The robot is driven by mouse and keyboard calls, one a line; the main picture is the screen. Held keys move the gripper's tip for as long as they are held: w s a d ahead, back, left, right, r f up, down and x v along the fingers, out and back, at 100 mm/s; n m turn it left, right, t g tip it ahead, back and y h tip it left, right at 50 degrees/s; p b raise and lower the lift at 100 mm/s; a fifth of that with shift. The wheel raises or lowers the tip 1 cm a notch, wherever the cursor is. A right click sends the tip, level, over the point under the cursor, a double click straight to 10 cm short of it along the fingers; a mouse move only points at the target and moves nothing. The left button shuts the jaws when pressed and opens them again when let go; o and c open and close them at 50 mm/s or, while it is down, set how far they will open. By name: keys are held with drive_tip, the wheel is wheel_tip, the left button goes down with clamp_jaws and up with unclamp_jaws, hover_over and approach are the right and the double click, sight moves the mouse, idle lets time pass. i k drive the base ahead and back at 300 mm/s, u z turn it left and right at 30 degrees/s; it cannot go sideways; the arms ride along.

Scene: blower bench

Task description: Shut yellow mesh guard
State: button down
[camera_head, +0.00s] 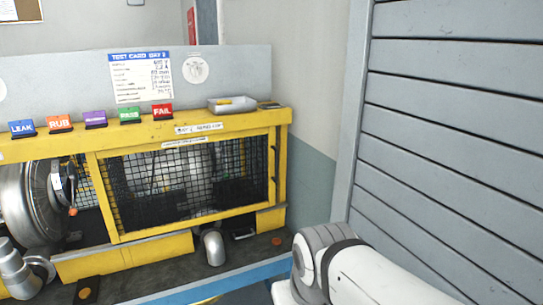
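The yellow mesh guard (188,185) is on the right part of the yellow bench frame. It is a yellow-framed panel with black wire mesh and a dark vertical handle at its right side. It appears to lie about flush with the frame, but I cannot tell whether it is fully shut. Dim machinery shows behind the mesh. My white and grey arm shows at the bottom right, apart from the guard. My gripper is not in view.
A silver blower housing (32,203) stands at the left. Coloured tags, including a red FAIL tag (162,112), and a grey tray (232,104) sit on the top ledge. A blue bench edge (205,287) runs in front. A grey slatted wall (455,130) bounds the right.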

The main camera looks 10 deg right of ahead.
sight(92, 158)
drive_tip(key=i, duration=1)
